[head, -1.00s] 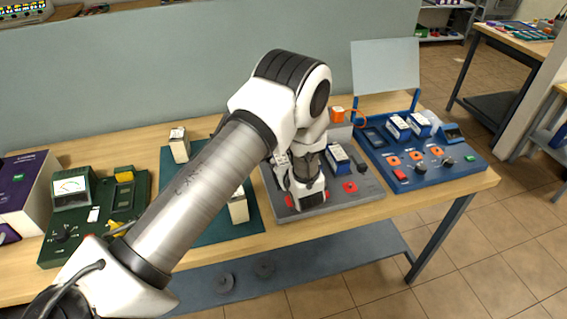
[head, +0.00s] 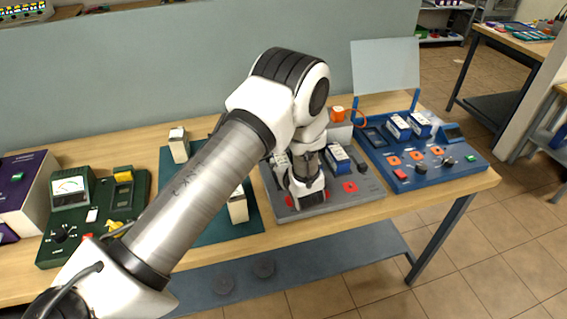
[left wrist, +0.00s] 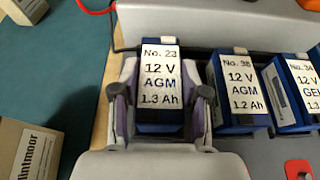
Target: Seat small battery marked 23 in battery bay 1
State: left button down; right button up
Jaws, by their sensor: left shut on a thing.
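Small battery 23 (left wrist: 160,85) is blue with a white label reading No. 23, 12 V AGM, 1.3 Ah. My left gripper (left wrist: 160,97) is shut on it, one finger on each side. In the head view my left gripper (head: 308,190) points down at the left part of the grey board (head: 335,201). The gripper and arm hide battery 23 there. Battery 38 (left wrist: 240,88) stands just right of it in the left wrist view, with battery 34 (left wrist: 298,90) further right. I cannot tell whether battery 23 touches the bay floor, and no bay number is readable.
A cream box (head: 238,207) stands on the green mat (head: 205,232), left of the grey board. A blue board (head: 432,178) with batteries and knobs is to the right. A green meter panel (head: 52,250) is at the left. Red and black leads (left wrist: 95,12) run behind battery 23.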

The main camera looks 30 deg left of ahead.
pick_arm(q)
jog(key=shift+f+b, duration=0.45)
jog(key=shift+f, duration=0.05)
jog(key=c, duration=0.9)
grip_release()
jog(key=shift+o, duration=0.2)
jog(key=shift+s+d, duration=0.1)
jog(key=shift+s+d+r+p, duration=0.35)
jog(key=shift+s+d, duration=0.05)
jog(key=shift+d, duration=0.1)
jog(key=shift+p+v, duration=1.35)
jog(key=shift+v, duration=3.35)
jog(key=shift+a, duration=0.1)
